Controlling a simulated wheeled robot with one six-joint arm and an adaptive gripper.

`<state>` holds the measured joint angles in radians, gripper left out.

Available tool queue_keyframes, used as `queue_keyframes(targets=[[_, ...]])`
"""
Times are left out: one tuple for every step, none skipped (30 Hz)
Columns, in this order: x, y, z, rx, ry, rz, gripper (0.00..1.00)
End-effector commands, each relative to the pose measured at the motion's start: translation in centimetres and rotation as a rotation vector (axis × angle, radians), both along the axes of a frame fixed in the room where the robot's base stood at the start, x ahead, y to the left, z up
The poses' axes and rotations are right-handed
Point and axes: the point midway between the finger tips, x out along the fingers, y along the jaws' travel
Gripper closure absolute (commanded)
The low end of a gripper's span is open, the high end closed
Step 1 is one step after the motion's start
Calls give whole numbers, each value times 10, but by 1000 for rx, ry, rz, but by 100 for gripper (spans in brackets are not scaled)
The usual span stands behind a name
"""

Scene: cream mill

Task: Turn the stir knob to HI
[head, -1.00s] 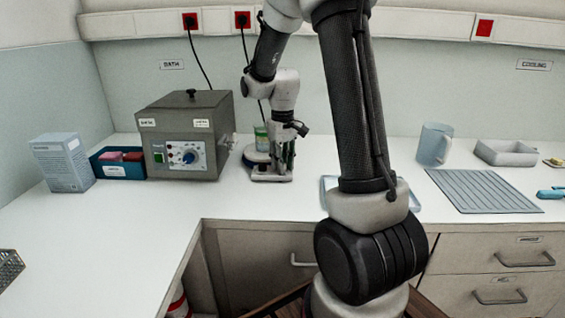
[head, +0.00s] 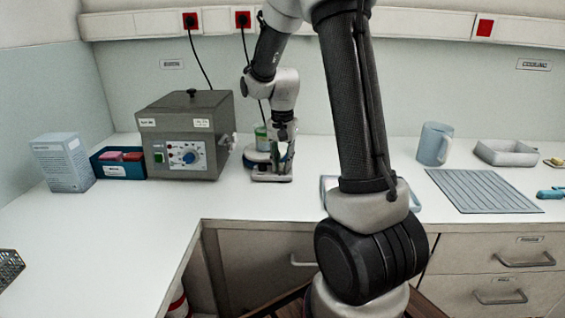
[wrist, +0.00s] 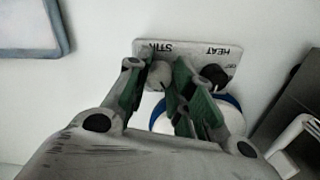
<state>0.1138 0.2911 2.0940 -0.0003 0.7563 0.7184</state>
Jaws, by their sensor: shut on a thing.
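The stirrer (head: 255,176) stands on the bench right of the grey bath unit, with my gripper (head: 284,158) pointing down at its front. In the wrist view its panel (wrist: 190,52) appears upside down, with the words STIR and HEAT. The pale stir knob (wrist: 159,73) is between the green-padded fingers of my gripper (wrist: 157,82), which is shut on it. The dark heat knob (wrist: 214,74) is to the right, outside the fingers. A blue-rimmed round top (wrist: 238,103) shows behind the right finger. The knob's pointer and the HI mark cannot be read.
The bath unit (head: 184,118) stands close on the left, beside a blue bin (head: 118,170) and a pale box (head: 63,163). A light-blue-edged tray (head: 327,185) is partly hidden behind my arm. A mug (head: 434,145) and a ribbed mat (head: 483,191) are to the right.

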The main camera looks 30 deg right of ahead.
Motion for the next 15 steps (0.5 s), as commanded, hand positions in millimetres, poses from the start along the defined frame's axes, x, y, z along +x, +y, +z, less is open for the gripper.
queue_keyframes(targets=[[0, 0, 0, 0, 1, -42, 100], [0, 0, 0, 0, 1, -70, 100], [0, 0, 0, 0, 1, -108, 100], [0, 0, 0, 0, 1, -135, 100], [0, 0, 0, 0, 1, -162, 100], [0, 0, 0, 0, 1, -197, 100], [0, 0, 0, 0, 1, -222, 100], [0, 0, 0, 0, 1, -248, 100], [0, 0, 0, 0, 1, -279, 100], [0, 0, 0, 0, 1, -303, 100], [0, 0, 0, 0, 1, -324, 100], [0, 1, 0, 0, 1, -351, 100], [0, 1, 0, 0, 1, -372, 100], [0, 1, 0, 0, 1, -390, 100], [0, 1, 0, 0, 1, -413, 100]])
